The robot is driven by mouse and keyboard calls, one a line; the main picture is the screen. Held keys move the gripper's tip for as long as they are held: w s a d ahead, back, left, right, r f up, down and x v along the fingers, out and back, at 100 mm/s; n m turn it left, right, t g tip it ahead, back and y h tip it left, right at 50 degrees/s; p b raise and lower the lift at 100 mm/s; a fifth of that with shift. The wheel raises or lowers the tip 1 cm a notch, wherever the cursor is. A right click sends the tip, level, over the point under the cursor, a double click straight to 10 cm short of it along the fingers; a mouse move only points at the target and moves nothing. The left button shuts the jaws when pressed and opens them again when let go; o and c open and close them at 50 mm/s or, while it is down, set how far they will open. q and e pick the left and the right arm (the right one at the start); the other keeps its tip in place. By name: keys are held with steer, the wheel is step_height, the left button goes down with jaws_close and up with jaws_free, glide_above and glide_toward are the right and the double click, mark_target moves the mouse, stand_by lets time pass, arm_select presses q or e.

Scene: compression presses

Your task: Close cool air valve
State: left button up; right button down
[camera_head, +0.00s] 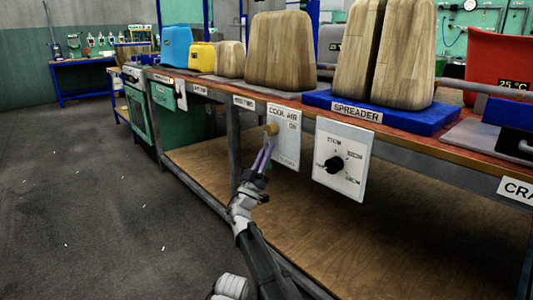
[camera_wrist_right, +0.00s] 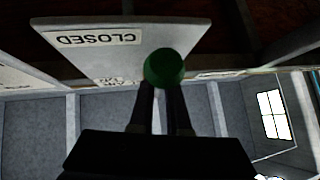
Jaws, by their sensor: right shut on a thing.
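The cool air valve panel (camera_head: 287,148) is a white plate on the front of the bench, labelled COOL AIR, with ON below that. In the right wrist view the knob (camera_wrist_right: 164,68) looks green, between the fingertips. There the panel (camera_wrist_right: 180,38) appears upside down with a CLOSED label. My left gripper is out of view.
A second white panel (camera_head: 341,160) with a black dial (camera_head: 334,164) is just right of the valve. Above, wooden blocks (camera_head: 280,50) and a blue spreader base (camera_head: 385,112) stand on the bench. Open floor (camera_head: 90,210) lies to the left.

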steer(key=c, duration=0.9)
jaws_free()
